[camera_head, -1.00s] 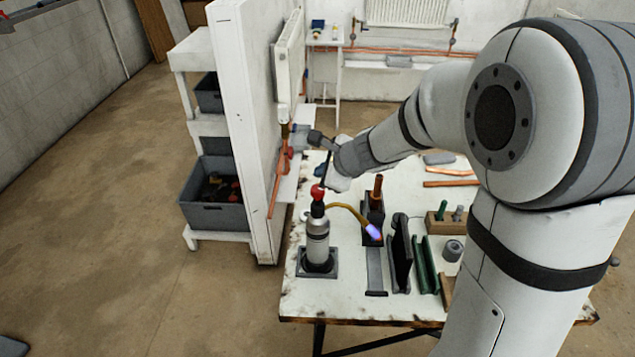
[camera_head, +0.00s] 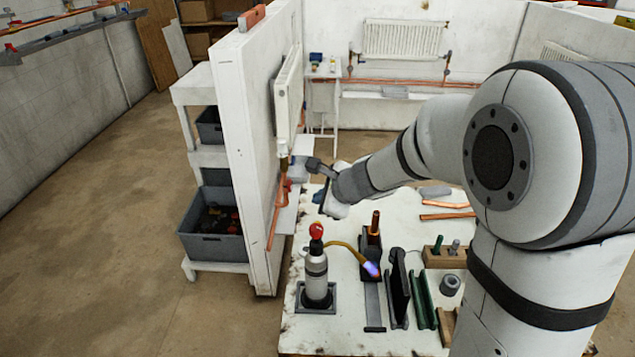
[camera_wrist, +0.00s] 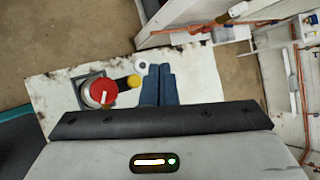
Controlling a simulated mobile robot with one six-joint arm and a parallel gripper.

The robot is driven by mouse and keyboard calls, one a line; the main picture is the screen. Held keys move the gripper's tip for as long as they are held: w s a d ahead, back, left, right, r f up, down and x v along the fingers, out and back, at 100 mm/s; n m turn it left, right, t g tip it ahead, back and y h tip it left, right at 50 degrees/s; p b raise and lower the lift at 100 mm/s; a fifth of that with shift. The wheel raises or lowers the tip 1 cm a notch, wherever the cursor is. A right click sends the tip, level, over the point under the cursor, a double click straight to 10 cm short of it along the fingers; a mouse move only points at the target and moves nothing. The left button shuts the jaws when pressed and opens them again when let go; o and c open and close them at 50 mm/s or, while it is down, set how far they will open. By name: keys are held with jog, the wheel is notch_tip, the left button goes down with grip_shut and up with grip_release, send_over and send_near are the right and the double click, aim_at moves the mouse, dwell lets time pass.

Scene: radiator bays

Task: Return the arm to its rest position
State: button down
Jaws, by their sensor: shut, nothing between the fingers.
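My gripper (camera_head: 318,198) is at the end of my arm, above the far left part of the white workbench (camera_head: 345,340). It is small and partly hidden in the head view. In the wrist view its two blue fingers (camera_wrist: 158,86) lie side by side, shut, with nothing between them. My arm reaches from the right of the head view across the bench, bent at a large joint. The gripper is apart from the gas torch (camera_head: 316,272), which stands upright with a red knob; the knob also shows in the wrist view (camera_wrist: 102,92).
A white wall panel (camera_head: 243,150) with a radiator (camera_head: 288,100) and copper pipe (camera_head: 277,215) stands close left of the gripper. Shelves with grey bins (camera_head: 213,246) stand behind the panel. Floor at left is clear.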

jog(key=s+d+n+g+h, duration=0.1)
jog(key=s+d+n+h, duration=0.1)
jog(key=s+d+n, duration=0.3)
jog(key=s+d+r+n+g+h+b, duration=0.1)
jog(key=s+d+n, duration=0.4)
jog(key=s, duration=0.7)
jog(key=s+d+r+n+g+h+b, duration=0.1)
jog(key=s+d+n+h, duration=0.2)
jog(key=s+n, duration=0.6)
jog(key=shift+d+g, duration=0.3)
jog(key=shift+d, duration=0.75)
